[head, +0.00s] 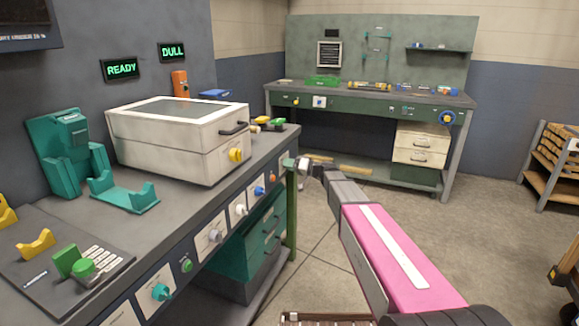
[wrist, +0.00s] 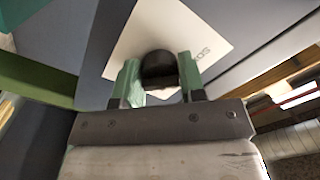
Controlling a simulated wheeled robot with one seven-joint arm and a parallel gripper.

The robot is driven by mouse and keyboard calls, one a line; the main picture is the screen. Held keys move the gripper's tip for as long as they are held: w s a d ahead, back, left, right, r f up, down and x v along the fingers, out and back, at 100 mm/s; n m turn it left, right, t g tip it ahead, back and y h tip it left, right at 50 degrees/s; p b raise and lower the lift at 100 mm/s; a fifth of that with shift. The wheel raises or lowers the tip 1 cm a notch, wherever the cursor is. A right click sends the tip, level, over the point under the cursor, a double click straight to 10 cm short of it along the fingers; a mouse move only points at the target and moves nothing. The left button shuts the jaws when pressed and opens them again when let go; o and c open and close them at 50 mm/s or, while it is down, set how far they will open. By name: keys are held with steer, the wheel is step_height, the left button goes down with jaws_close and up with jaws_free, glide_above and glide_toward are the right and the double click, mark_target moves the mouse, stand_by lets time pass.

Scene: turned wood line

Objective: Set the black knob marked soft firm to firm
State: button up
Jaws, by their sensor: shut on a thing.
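The black knob (wrist: 158,66) sits on a white plate (wrist: 160,28) in the wrist view. Part of a word, seemingly "SO", shows on the plate beside it; the rest is hidden. My gripper (wrist: 159,82) has its two green fingers on either side of the knob and is shut on it. The knob's pointer and the firm mark cannot be made out. In the head view my gripper (head: 291,163) is at the far right end of the left bench's front panel, and the knob is hidden there.
The left bench's front carries other controls close by: an orange knob (head: 272,177), a blue knob (head: 259,190) and a white knob (head: 240,210). A green bench leg (head: 291,215) stands just below my gripper. Open floor (head: 480,215) lies to the right.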

steer(key=m, duration=0.4)
steer(key=shift+m, duration=0.4)
steer(key=m, duration=0.4)
steer(key=shift+r+m, duration=0.1)
steer(key=shift+m, duration=0.2)
steer(key=m, duration=0.4)
steer(key=shift+m, duration=2.3)
steer(key=o, duration=0.9)
steer(key=shift+r, duration=0.1)
steer(key=shift+d, duration=0.1)
